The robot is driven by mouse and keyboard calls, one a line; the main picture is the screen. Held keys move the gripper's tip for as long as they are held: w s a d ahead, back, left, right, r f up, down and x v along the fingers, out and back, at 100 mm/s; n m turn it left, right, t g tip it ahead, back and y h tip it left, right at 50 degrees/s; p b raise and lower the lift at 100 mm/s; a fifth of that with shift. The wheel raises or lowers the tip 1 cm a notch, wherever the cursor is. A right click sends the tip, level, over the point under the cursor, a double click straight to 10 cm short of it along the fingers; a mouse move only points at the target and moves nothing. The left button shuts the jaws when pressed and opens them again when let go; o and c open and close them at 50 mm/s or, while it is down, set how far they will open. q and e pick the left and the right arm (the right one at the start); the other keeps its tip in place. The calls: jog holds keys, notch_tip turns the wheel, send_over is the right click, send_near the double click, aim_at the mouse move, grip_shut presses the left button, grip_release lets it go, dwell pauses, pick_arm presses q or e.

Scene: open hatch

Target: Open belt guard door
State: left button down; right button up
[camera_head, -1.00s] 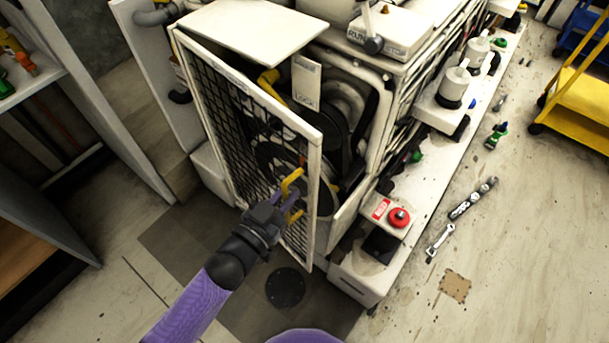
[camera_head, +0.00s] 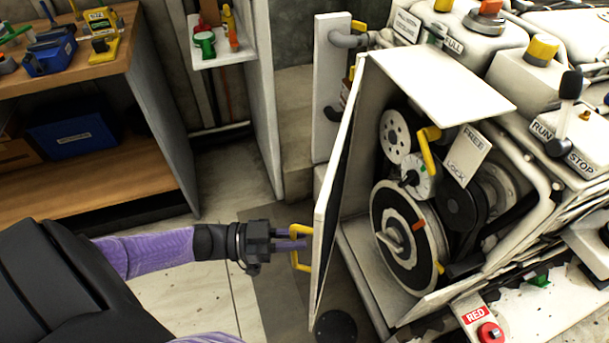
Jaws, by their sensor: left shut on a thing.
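The belt guard door (camera_head: 338,190) is a white-framed panel hinged at the left of the machine housing. It stands wide open, seen nearly edge-on. Its yellow handle (camera_head: 300,262) is on the outer face, toward the left. My left gripper (camera_head: 300,240) reaches in from the left and is shut on the yellow handle. Inside the open housing, pulleys and a large wheel (camera_head: 408,238) show, with a yellow lever (camera_head: 429,152) beside a FREE/LOCK plate (camera_head: 468,155). My right gripper is not in view.
A wooden workbench (camera_head: 150,95) with tools and a blue bin (camera_head: 75,135) stands at the left. A white shelf unit (camera_head: 262,100) stands behind my left arm. A red button (camera_head: 490,333) is at the lower right. Open floor lies around my left forearm.

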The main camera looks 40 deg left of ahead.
pick_arm(q)
jog(key=c, duration=0.7)
grip_release()
jog(key=shift+c, duration=0.2)
jog(key=shift+o, duration=0.3)
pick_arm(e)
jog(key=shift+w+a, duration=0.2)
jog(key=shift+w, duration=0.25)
